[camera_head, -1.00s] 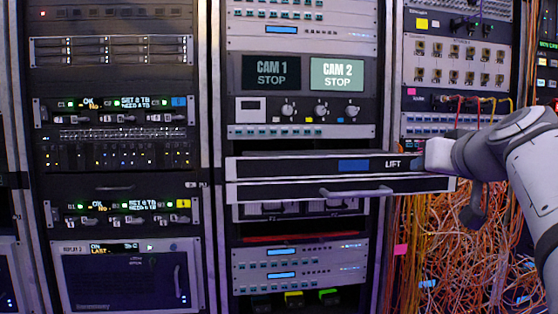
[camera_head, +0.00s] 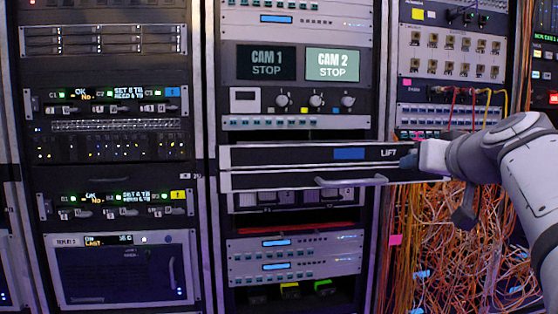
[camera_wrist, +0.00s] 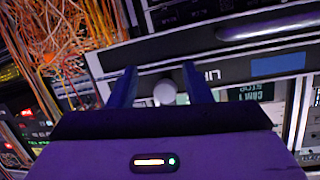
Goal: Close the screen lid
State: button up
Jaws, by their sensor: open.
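The screen lid (camera_head: 290,155) is a flat dark panel front with a pale edge, a blue label and the word LIFT, in the middle rack in the head view. It lies level directly above a pulled-out drawer front (camera_head: 260,181) with a grey bar handle (camera_head: 350,181). My gripper (camera_head: 408,160) is at the lid's right end, beside the LIFT label. In the wrist view my gripper (camera_wrist: 160,75) is open, with a round pale knob (camera_wrist: 164,92) showing between its fingers. Whether the fingers touch the knob or the lid front (camera_wrist: 225,72) is unclear.
The CAM 1 and CAM 2 screens (camera_head: 300,63) are above the drawer. Loose orange cables (camera_head: 460,240) hang at the right, below my arm, and also show in the wrist view (camera_wrist: 70,35). Rack units (camera_head: 295,258) fill the space below the drawer.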

notch_tip(320, 180, up, 10)
jog(key=p, duration=0.5)
